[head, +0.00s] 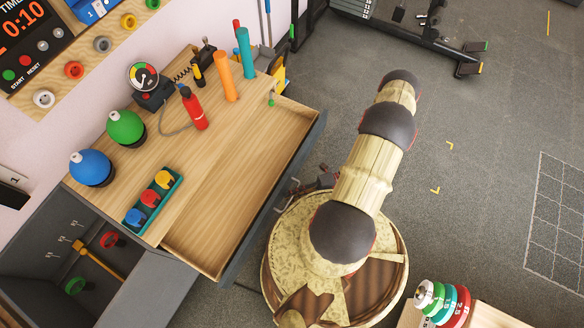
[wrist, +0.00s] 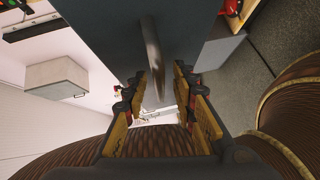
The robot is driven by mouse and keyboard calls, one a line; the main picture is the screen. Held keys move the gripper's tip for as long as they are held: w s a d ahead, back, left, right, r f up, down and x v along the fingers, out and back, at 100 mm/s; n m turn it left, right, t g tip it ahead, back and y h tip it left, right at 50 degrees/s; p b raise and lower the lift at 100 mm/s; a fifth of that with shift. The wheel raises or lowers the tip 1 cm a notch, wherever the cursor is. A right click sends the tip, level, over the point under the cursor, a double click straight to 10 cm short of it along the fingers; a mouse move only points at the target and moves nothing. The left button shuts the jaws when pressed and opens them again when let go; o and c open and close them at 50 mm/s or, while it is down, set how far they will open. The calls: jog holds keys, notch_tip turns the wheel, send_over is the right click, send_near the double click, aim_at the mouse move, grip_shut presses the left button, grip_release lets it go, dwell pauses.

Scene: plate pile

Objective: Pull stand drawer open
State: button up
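The wooden stand (head: 172,150) is at the left in the head view. Its drawer (head: 243,190) is out from under the top, with a bare, empty wooden inside and a dark grey front. In the wrist view the drawer front (wrist: 115,35) fills the upper middle, and a metal bar handle (wrist: 152,62) stands out from it. My gripper (wrist: 157,88) is open, with the handle between its two fingers and visible gaps at both sides. In the head view my gripper (head: 308,186) is beside the drawer front, partly hidden by my arm.
Weight plates (head: 443,303) stand at the lower right. The floor (head: 470,150) to the right is clear.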

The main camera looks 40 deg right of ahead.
jog(key=v, duration=1.2)
dwell(0.5)
